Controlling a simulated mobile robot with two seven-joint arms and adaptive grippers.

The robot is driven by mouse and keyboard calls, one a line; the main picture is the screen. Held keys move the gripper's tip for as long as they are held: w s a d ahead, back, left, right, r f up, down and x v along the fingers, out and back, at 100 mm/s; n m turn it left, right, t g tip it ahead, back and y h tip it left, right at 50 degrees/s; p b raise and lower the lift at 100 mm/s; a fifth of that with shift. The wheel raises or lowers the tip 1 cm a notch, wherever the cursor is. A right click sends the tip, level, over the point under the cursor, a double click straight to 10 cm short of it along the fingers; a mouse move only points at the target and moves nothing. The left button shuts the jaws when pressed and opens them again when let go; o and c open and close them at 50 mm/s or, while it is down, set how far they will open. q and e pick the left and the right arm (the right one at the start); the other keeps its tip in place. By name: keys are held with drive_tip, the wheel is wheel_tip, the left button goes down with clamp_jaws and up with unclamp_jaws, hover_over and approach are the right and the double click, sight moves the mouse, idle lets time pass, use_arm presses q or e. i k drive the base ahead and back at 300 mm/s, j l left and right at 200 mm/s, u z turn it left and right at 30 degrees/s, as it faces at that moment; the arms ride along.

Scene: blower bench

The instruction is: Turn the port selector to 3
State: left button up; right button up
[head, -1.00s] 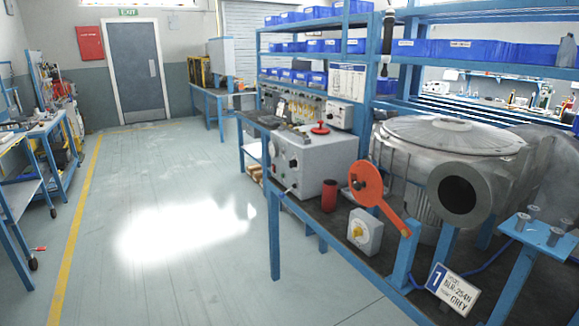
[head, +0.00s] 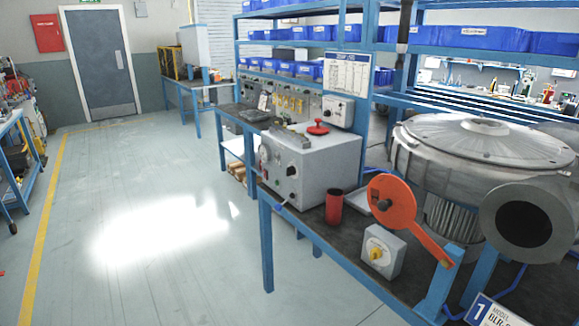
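A pale grey box with a yellow rotary knob (head: 376,253) stands on the near bench, beside an orange lever. It has a dial-like face, but its markings are too small to read. A second small grey box (head: 339,110) with a dark knob is mounted above the bench, below a printed chart. I cannot tell from the markings which of the two is the port selector, nor which number either knob points at. Neither of my grippers is in view.
Open floor (head: 150,240) lies left of the bench.

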sight(291, 170)
drive_tip(key=i+j+z, duration=0.15)
drive_tip(key=i+j, duration=0.2)
drive_tip(key=i+j+z, duration=0.15)
drive_tip(key=i+j, duration=0.2)
drive_tip(key=j, duration=0.15)
